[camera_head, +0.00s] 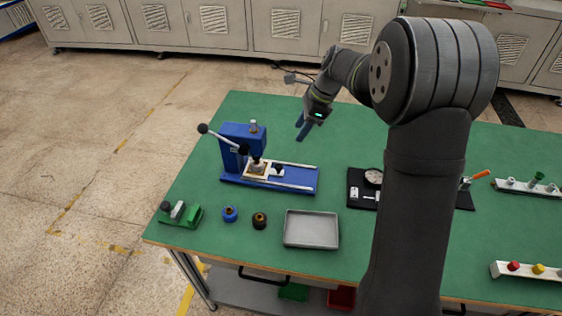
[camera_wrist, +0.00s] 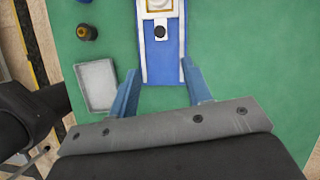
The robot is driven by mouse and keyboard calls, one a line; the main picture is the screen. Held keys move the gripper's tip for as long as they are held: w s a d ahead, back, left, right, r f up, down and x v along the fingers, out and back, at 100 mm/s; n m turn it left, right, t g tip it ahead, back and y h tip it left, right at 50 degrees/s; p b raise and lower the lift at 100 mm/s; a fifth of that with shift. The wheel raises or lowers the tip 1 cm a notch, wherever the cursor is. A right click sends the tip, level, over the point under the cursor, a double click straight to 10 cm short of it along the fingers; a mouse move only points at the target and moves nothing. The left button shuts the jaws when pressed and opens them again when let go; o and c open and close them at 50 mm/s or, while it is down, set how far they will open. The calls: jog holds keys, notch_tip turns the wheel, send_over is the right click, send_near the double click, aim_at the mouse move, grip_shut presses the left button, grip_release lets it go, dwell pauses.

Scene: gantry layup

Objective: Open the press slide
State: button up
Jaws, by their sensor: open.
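The blue press (camera_head: 238,146) stands at the left of the green table, with a black-knobbed lever at its upper left. Its slide (camera_head: 257,170) is a pale plate on the blue base (camera_head: 300,178), under the press head. A small dark knob (camera_head: 278,170) sits at the slide's right end. In the wrist view the knob (camera_wrist: 160,32) and the pale slide (camera_wrist: 160,8) show at the top, on the blue base (camera_wrist: 163,72). My gripper (camera_head: 302,128) is open and empty, above the table beyond the base's right end. Its blue fingers (camera_wrist: 165,85) point toward the base, apart from the knob.
A grey tray (camera_head: 311,229), a blue part (camera_head: 230,213), a dark part (camera_head: 259,220) and a green fixture (camera_head: 181,214) lie along the near side. A black board with a dial gauge (camera_head: 373,178) is to the right, partly behind my arm.

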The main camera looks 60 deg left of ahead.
aim_at(278, 166)
jog(key=x, duration=1.5)
jog(key=shift+f, duration=0.2)
jog(key=shift+c, duration=0.3)
